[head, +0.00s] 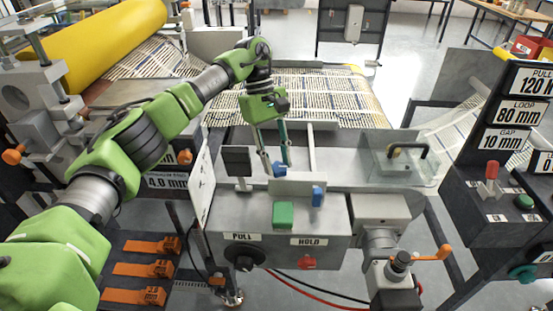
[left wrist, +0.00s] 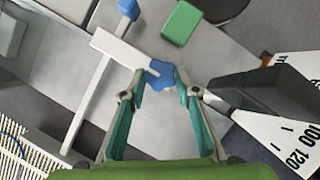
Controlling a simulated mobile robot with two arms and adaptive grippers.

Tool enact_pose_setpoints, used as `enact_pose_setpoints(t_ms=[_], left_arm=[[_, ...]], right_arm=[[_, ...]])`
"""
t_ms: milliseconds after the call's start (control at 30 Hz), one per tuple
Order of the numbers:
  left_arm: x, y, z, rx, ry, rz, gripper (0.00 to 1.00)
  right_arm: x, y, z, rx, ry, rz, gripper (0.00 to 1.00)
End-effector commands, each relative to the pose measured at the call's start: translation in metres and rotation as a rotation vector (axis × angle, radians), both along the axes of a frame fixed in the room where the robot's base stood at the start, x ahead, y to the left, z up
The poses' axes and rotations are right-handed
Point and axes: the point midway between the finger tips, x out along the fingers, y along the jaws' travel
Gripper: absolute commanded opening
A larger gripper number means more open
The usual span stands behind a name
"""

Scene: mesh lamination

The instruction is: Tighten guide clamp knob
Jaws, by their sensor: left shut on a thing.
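A blue guide clamp knob (head: 279,170) sits at the near end of the grey guide area on the machine; it also shows in the left wrist view (left wrist: 160,76). My left gripper (head: 275,167) reaches down from above, shut on this knob, with a teal-lined finger on each side (left wrist: 161,84). A second blue knob (head: 318,196) stands to the right, free of the gripper; it is at the top of the left wrist view (left wrist: 128,9). A pale guide bar (head: 311,148) runs away from me beside the held knob. My right gripper is out of view.
A green button (head: 283,215) sits on the box labelled PULL and HOLD, near the knobs. A dark block (head: 237,161) stands left of the gripper. A clear guard (head: 400,165) is on the right. Patterned mesh (head: 320,97) lies behind, with a yellow roll (head: 110,40) at back left.

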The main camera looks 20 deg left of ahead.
Motion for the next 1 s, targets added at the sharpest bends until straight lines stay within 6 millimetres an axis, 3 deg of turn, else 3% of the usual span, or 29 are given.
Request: enact_pose_setpoints(t_ms=[33, 67, 100, 567, 1000], left_arm=[[0.0, 0.0, 0.0, -0.001, -0.002, -0.002, 0.08], [0.0, 0.0, 0.0, -0.001, -0.002, -0.002, 0.37], [0.0, 0.0, 0.0, -0.001, -0.002, -0.002, 0.46], [0.003, 0.002, 0.009, -0.001, -0.002, 0.0, 0.46], [0.022, 0.025, 0.083, 0.0, -0.003, 0.002, 0.46]], right_arm=[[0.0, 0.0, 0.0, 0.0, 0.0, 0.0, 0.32], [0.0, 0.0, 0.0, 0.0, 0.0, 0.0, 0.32], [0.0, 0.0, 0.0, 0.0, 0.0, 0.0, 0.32], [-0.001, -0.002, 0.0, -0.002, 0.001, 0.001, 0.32], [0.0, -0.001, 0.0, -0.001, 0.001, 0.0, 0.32]])
